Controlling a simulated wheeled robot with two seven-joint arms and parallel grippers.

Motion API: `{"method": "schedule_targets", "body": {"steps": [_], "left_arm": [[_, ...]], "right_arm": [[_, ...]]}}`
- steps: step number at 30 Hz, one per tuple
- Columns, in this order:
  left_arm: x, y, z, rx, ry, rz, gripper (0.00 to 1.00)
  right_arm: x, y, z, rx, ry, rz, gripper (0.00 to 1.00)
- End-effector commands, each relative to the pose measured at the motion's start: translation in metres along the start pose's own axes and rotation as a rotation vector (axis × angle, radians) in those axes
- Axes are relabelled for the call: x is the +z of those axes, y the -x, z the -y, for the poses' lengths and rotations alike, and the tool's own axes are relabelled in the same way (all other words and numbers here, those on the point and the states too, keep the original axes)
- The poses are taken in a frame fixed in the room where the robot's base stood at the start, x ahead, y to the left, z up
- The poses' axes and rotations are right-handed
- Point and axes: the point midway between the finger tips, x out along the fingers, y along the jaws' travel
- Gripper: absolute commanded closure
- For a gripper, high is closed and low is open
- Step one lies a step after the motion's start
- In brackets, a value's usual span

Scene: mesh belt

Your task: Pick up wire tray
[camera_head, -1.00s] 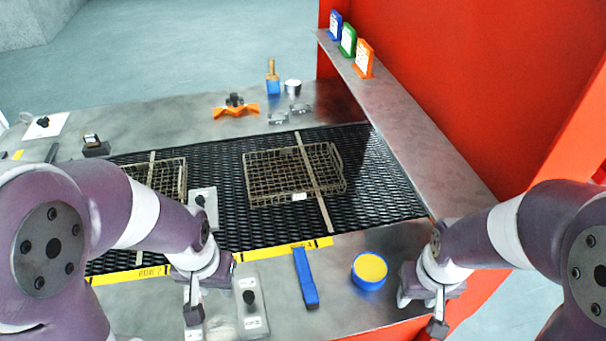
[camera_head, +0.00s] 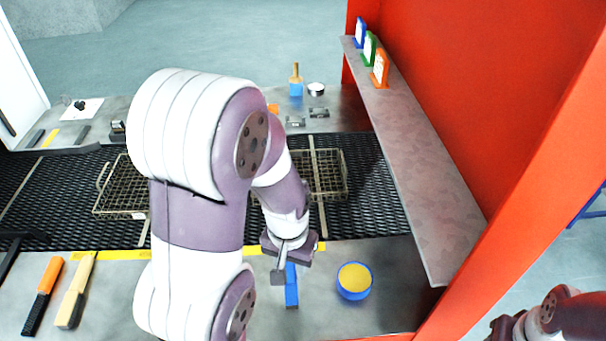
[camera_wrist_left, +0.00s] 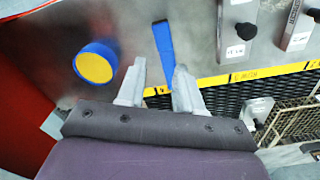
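One brown wire tray (camera_head: 122,192) lies on the black mesh belt (camera_head: 45,200) at the left of my left arm, which hides its right side. A second wire tray (camera_head: 330,175) lies farther right on the belt, its left part hidden by my arm. My left gripper (camera_head: 280,268) is over the belt's front edge, apart from both trays. In the left wrist view its fingers (camera_wrist_left: 161,85) stand apart with nothing between them, and a wire tray (camera_wrist_left: 290,122) shows at the right edge. Only a part of my right arm shows at the lower right.
A blue tub with a yellow top (camera_head: 354,280) and a blue-handled tool (camera_head: 291,290) are on the front counter. Two brushes (camera_head: 75,290) (camera_head: 43,295) lie at front left. A shelf (camera_head: 420,160) along the red wall bounds the right side.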

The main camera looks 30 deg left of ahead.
Motion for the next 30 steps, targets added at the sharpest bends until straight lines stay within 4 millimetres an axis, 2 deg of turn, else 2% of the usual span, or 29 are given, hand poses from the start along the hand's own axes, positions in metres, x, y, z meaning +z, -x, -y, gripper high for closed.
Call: {"method": "schedule_targets", "body": {"steps": [5, 10, 14, 16, 18, 20, 21, 24, 26, 29, 30], "left_arm": [[-0.042, 0.000, 0.025, 0.017, 0.168, 0.026, 0.65], [-0.101, -0.009, 0.065, 0.059, 0.510, 0.053, 0.65], [-0.162, -0.022, 0.114, 0.135, 0.977, 0.082, 0.65], [-0.197, -0.028, 0.141, 0.202, 1.280, 0.104, 0.65], [-0.230, -0.026, 0.154, 0.280, 1.546, 0.133, 0.65], [-0.254, -0.013, 0.152, 0.341, 1.711, 0.156, 0.65], [-0.263, -0.002, 0.150, 0.369, 1.794, 0.176, 0.65], [-0.259, -0.001, 0.142, 0.370, 1.927, 0.254, 0.65], [-0.259, -0.009, 0.140, 0.365, 1.959, 0.266, 0.65], [-0.262, -0.035, 0.133, 0.363, 1.968, 0.266, 0.65], [-0.263, -0.035, 0.130, 0.362, 1.967, 0.267, 0.65]], "right_arm": [[-0.002, 0.020, 0.000, 0.000, 0.000, 0.000, 0.57], [-0.005, 0.040, 0.000, 0.000, 0.000, 0.000, 0.57], [-0.007, 0.060, 0.000, 0.000, 0.000, 0.000, 0.57], [-0.008, 0.067, 0.000, 0.000, 0.000, 0.000, 0.57], [-0.008, 0.068, 0.000, 0.000, 0.000, 0.000, 0.57], [-0.008, 0.065, 0.000, 0.000, 0.000, 0.000, 0.57], [-0.007, 0.064, 0.000, 0.000, 0.000, 0.000, 0.57], [-0.007, 0.062, 0.000, 0.000, 0.000, 0.000, 0.57], [-0.006, 0.053, 0.000, 0.000, 0.000, 0.000, 0.57], [-0.003, 0.025, 0.000, 0.000, 0.000, 0.000, 0.57], [-0.003, 0.031, 0.000, 0.000, 0.000, 0.002, 0.57]]}}
